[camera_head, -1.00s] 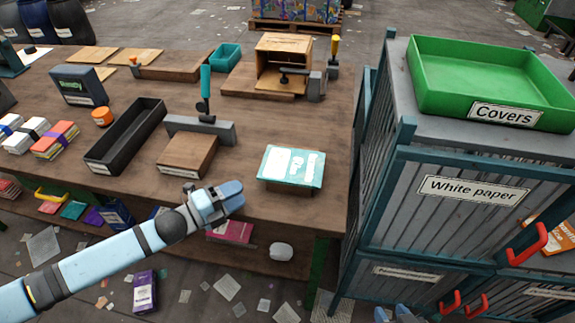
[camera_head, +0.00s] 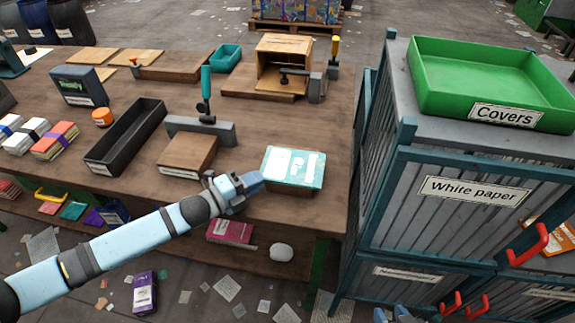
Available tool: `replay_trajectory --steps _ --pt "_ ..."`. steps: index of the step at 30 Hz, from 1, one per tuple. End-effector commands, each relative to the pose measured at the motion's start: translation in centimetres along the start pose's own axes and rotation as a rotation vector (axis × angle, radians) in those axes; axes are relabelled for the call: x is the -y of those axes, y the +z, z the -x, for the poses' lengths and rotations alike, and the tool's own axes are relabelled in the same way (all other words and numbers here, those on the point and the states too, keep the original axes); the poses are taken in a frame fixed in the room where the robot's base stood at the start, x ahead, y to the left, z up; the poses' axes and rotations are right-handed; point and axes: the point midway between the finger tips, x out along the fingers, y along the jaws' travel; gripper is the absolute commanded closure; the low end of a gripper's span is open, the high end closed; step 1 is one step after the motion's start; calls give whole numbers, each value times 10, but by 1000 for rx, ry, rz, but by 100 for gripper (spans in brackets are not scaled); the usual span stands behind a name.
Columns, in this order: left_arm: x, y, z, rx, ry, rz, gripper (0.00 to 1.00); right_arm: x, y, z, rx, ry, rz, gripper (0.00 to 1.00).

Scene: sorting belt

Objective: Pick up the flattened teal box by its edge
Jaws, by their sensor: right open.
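The flattened teal box (camera_head: 308,178) lies flat on a low brown block near the front right of the workbench, with white patches on its top. Its near edge overhangs the block slightly. My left gripper (camera_head: 250,182) is just left of the box's near left corner, pointing toward it, with a small apparent gap. Its fingers overlap in this view, so I cannot tell whether they are apart. Two blue fingertips of my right gripper (camera_head: 392,314) show at the bottom edge, apart and empty, in front of the cabinet.
The wooden workbench (camera_head: 330,120) holds a black tray (camera_head: 98,162), a clamp fixture (camera_head: 222,132) and a wooden box (camera_head: 283,48). A barred cabinet with a green Covers tray (camera_head: 430,88) stands close on the right. Bare bench surrounds the teal box.

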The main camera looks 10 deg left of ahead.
Motion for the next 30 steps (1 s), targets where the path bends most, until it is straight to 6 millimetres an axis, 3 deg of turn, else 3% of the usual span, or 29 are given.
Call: replay_trajectory --steps 11,17,23,30 --pt "1 0 0 0 0 0 100 0 2 -1 5 0 0 57" --pt "13 0 0 -1 -1 -1 100 0 2 0 7 0 -1 57" --pt "50 1 0 -1 -3 -4 100 0 -1 2 8 1 -3 57" --pt "121 0 0 -2 -4 -6 100 -2 -5 5 13 2 -8 57"
